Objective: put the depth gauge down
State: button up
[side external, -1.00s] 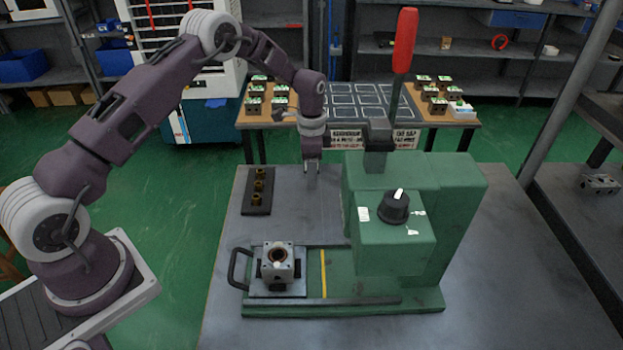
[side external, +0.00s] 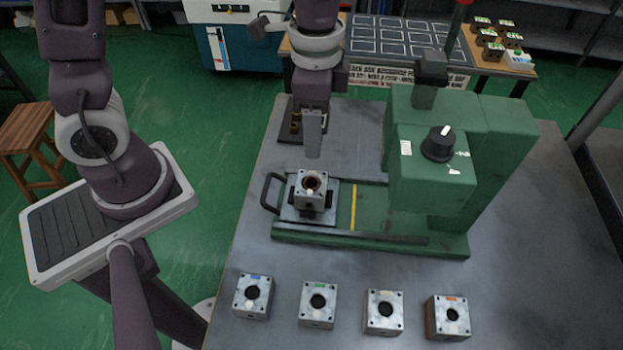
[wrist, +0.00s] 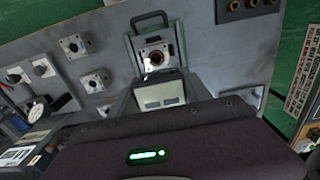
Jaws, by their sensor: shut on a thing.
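My gripper (side external: 313,150) points down above and just behind the bored valve block (side external: 311,189), apart from it. In the wrist view my gripper is shut on a grey piece with pale faces, which I take for the depth gauge (wrist: 160,95); its lower end is hard to make out against the jaws. The valve block sits in the green press fixture (side external: 355,210), its dark bore facing up with a brownish ring inside. It also shows in the wrist view (wrist: 157,58), with a small bright spot by the bore.
The green press (side external: 430,175) stands right of my gripper. Several tagged valve blocks (side external: 318,303) line the table's front. A dark rack (side external: 290,145) with brass parts is behind my gripper. The wrist view shows a round dial (wrist: 37,112) at left. Bare table lies between fixture and front blocks.

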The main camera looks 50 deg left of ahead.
aim_at(311, 183)
jog(key=f, duration=0.6)
jog(key=s+f, duration=0.1)
jog(key=f, duration=0.3)
jog(key=shift+f, duration=0.15)
jog(key=o, duration=1.5)
